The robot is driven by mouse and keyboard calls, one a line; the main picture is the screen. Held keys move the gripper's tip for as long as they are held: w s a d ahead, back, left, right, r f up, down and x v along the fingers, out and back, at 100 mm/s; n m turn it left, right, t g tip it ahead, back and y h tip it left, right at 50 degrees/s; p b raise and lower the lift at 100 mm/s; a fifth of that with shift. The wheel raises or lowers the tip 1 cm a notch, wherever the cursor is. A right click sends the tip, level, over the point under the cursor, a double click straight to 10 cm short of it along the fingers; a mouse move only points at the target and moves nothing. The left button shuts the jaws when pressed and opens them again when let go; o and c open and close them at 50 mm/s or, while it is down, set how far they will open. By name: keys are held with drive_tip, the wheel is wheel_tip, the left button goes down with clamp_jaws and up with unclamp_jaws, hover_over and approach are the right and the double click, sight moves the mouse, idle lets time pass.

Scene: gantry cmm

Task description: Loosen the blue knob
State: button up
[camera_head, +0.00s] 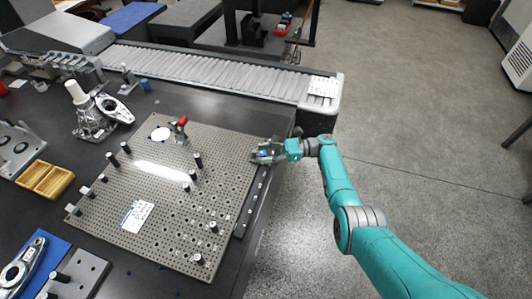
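My gripper (262,154) is at the right edge of the perforated fixture plate, at the end of my teal arm that comes in from the lower right. A small blue spot, which looks like the blue knob (265,154), shows between its fingers. The fingers lie on both sides of the blue spot. At this size I cannot tell whether they touch it or are closed on it. Most of the knob and whatever it is mounted on are hidden by the gripper.
The fixture plate (150,185) carries several black posts and a red-topped clamp (181,124). A roller conveyor (220,72) runs behind it. Metal parts and a yellow tray (45,180) lie at the left. The floor (430,120) at the right is open.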

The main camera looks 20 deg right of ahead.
drive_tip(key=s+d, duration=0.1)
drive_tip(key=d, duration=0.6)
drive_tip(key=shift+s+d, duration=0.15)
drive_tip(key=shift+d, duration=0.05)
wheel_tip(320, 180, down, 5)
drive_tip(key=s+a+m+t+h, duration=0.1)
drive_tip(key=s+m+t+h, duration=0.1)
drive_tip(key=m+t+h, duration=0.4)
drive_tip(key=s+r+m+t+h, duration=0.1)
drive_tip(key=s+r+m+t, duration=0.2)
drive_tip(key=s+r+t, duration=0.25)
drive_tip(key=x, duration=1)
drive_tip(key=shift+a+f, duration=0.3)
drive_tip(key=shift+a, duration=0.1)
